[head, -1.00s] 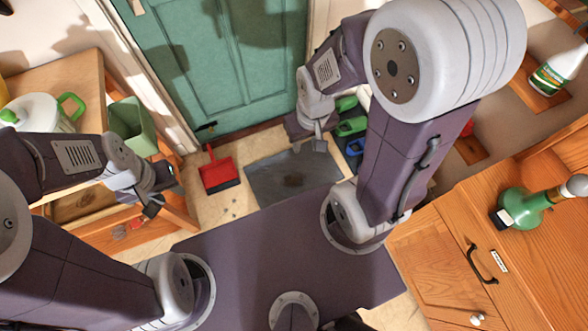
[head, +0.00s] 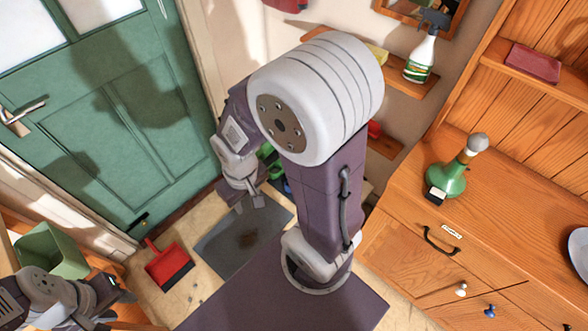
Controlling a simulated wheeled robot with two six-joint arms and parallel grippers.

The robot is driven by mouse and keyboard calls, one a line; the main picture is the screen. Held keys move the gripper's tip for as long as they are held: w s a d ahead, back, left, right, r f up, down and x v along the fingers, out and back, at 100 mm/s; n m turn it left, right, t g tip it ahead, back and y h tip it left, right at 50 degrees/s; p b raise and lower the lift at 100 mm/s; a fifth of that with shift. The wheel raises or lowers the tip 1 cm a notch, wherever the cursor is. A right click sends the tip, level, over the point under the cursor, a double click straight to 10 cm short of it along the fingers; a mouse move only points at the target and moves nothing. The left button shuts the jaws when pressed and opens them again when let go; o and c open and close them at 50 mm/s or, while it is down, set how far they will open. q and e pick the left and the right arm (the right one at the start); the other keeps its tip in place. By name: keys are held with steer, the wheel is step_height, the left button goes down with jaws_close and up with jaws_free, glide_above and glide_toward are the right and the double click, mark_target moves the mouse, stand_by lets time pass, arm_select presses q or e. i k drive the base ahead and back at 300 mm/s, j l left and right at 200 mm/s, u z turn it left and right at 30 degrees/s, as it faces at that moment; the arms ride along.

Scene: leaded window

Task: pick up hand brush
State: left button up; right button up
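I cannot clearly make out a hand brush. A red dustpan-like thing with a black front edge and a thin red handle (head: 168,266) lies on the floor by the green door; whether a brush is with it I cannot tell. My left gripper (head: 116,308) is at the lower left, below and left of the red thing, its fingers apart and empty. My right gripper (head: 249,204) points down above the grey floor mat (head: 222,248), right of the red thing and apart from it. Its fingers look slightly apart with nothing between them.
A wooden cabinet (head: 395,245) on the right bears a green bottle (head: 447,181). A spray bottle (head: 421,58) stands on a wall shelf. A green bin (head: 50,250) is at the left. Shoes partly hidden by my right arm stand by the wall. The floor between the door and mat is mostly clear.

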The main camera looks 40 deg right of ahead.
mark_target(374, 131)
steer(key=z, duration=2.3)
steer(key=i+j, duration=0.55)
steer(key=i+j+z, duration=0.1)
steer(key=i+j, duration=0.4)
steer(key=j, duration=0.25)
